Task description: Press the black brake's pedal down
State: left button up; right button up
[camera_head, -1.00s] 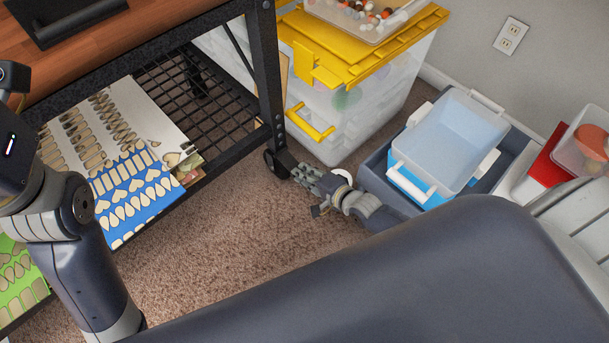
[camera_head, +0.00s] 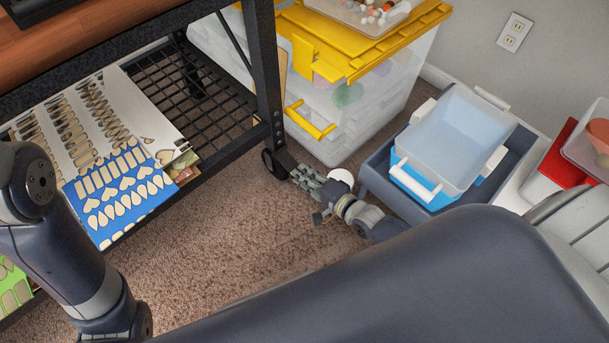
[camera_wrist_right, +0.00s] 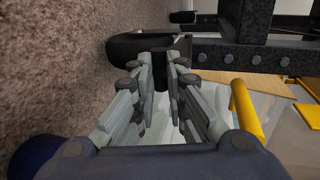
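The black caster (camera_head: 274,164) stands under the near right leg of the black metal rack, and in the right wrist view its wheel (camera_wrist_right: 138,47) lies just beyond the fingertips. My right gripper (camera_head: 297,173) is low over the carpet, its tips at the caster's right side. In the right wrist view the fingertips (camera_wrist_right: 163,68) stand slightly apart, so the gripper is open. A small dark piece (camera_wrist_right: 161,78), possibly the brake pedal, shows between them. I cannot tell contact or whether it is pressed. My left arm shows at left; its gripper is out of view.
The rack's leg (camera_head: 263,70) rises above the caster. A clear bin with a yellow lid (camera_head: 370,60) stands close behind. A grey tub (camera_head: 379,175) holding a blue-and-clear container (camera_head: 452,135) is at right. Carpet (camera_head: 235,225) is free in front.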

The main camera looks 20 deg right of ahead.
jog(key=o, duration=0.4)
jog(key=shift+w, duration=0.2)
jog(key=shift+o, duration=0.2)
jog(key=shift+s, duration=0.1)
jog(key=v, duration=1.1)
jog(key=shift+s, duration=0.35)
jog(key=shift+d+r, duration=0.1)
